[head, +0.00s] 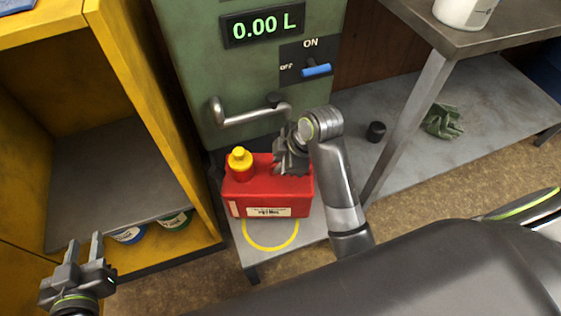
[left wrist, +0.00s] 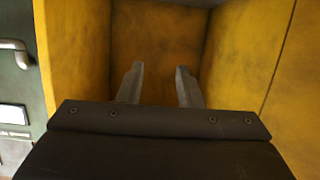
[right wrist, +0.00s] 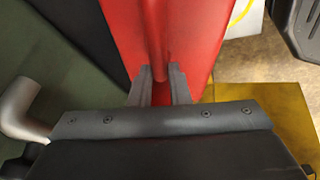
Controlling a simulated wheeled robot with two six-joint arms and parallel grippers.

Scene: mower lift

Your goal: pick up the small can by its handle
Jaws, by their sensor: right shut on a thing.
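The small can (head: 268,196) is red with a yellow cap (head: 239,160) and a white label. In the head view it stands upright on the low shelf at the foot of the green dispenser, under the spout. My right gripper (head: 291,166) is at the top of the can and hides most of its handle. In the right wrist view the fingers (right wrist: 159,80) are shut on the red handle (right wrist: 155,35), with the can's red body around it. My left gripper (head: 83,252) is open and empty, low in front of the yellow cabinet. Its fingers are apart in the left wrist view (left wrist: 158,85).
The green dispenser (head: 205,70) has a metal spout (head: 250,114) close behind my right gripper. A yellow cabinet (head: 160,120) stands left, with round tins (head: 174,221) at its bottom. A metal table leg (head: 408,125), dark cup (head: 376,131) and green gloves (head: 442,121) are at right.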

